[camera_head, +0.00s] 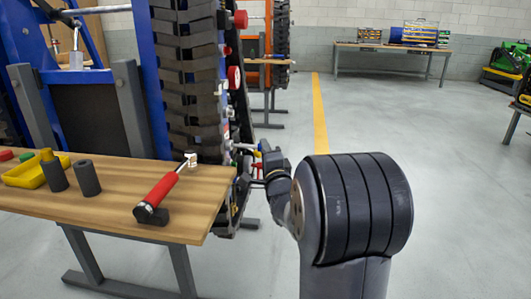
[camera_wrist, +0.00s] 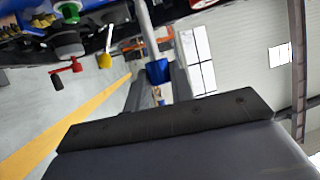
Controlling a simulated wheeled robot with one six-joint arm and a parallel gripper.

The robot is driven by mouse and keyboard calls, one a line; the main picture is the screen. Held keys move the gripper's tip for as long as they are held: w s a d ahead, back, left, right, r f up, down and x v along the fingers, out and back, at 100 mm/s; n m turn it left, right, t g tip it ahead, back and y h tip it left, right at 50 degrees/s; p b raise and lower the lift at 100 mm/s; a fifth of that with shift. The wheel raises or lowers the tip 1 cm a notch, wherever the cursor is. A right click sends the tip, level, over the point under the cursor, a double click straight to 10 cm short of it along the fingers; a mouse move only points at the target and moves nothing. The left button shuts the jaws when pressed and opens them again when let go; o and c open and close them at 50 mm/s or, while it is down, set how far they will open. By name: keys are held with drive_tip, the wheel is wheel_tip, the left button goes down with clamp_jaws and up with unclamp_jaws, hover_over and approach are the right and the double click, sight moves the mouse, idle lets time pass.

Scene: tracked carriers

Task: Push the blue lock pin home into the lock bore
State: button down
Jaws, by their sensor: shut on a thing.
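The blue lock pin (camera_wrist: 158,71) shows in the wrist view as a blue head with a pale metal shaft that runs up out of the frame. My gripper (camera_wrist: 158,84) has its two grey fingers shut on the blue head, one on each side. In the head view my gripper (camera_head: 256,181) is small and dark, close beside the tracked carrier (camera_head: 190,80) just past the right end of the wooden table. The lock bore cannot be made out in either view, and the far end of the shaft is out of the wrist frame.
Coloured fittings, including a red crank (camera_wrist: 66,70) and a yellow knob (camera_wrist: 104,61), sit near my gripper.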

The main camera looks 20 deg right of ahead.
sight(246, 147)
drive_tip(key=shift+w+a, duration=0.3)
drive_tip(key=shift+a, duration=0.1)
drive_tip(key=shift+w+a, duration=0.2)
drive_tip(key=shift+a, duration=0.05)
drive_tip(key=shift+w+a+b, duration=0.35)
drive_tip(key=shift+w+a, duration=0.1)
drive_tip(key=shift+a, duration=0.2)
drive_tip(key=shift+w+a+b, duration=0.35)
drive_tip(key=shift+w+a, duration=0.05)
drive_tip(key=shift+a, duration=0.25)
drive_tip(key=shift+w+a, duration=0.2)
drive_tip(key=shift+a, duration=0.1)
drive_tip(key=shift+w+a+b, duration=0.3)
drive_tip(key=shift+w+a, duration=0.15)
drive_tip(key=shift+a, duration=0.2)
drive_tip(key=c, duration=1.1)
unclamp_jaws()
drive_tip(key=shift+r, duration=0.1)
drive_tip(key=shift+c, duration=0.2)
drive_tip(key=shift+s, duration=0.1)
